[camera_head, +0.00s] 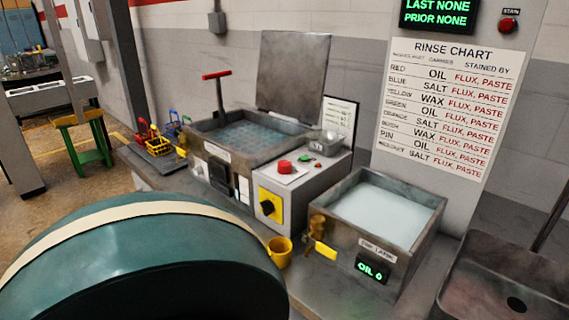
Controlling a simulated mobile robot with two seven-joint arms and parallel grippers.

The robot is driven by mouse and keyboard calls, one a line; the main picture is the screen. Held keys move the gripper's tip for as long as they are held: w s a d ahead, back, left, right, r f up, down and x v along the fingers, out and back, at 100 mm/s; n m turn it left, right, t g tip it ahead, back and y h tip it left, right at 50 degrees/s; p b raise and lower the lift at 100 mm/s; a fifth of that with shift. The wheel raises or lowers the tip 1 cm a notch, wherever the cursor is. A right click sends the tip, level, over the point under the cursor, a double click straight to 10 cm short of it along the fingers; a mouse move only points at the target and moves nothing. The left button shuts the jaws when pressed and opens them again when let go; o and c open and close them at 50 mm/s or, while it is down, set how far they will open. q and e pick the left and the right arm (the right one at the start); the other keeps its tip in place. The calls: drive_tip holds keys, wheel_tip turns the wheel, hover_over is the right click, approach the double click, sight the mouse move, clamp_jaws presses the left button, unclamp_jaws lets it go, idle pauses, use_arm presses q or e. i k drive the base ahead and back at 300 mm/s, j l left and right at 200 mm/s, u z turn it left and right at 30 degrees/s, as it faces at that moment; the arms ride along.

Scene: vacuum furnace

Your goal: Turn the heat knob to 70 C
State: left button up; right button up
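A black knob (268,207) on a yellow plate (277,200) sits on the front of a grey control box (303,196), between two open basins. It is likely the heat knob. Its dial marks and setting are too small to read. Neither of my grippers shows in the head view, and nothing visible touches the knob.
A teal rounded form with a cream band (110,215) fills the lower left. A red button (285,167) tops the box. The left basin (290,123) has a raised lid (292,75). The right basin (405,258) has a brass tap (317,227) with a yellow cup (280,252) nearby.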

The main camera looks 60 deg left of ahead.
sight(284, 167)
drive_tip(key=u, duration=1.95)
drive_tip(key=j, duration=0.3)
drive_tip(key=i+z, duration=0.05)
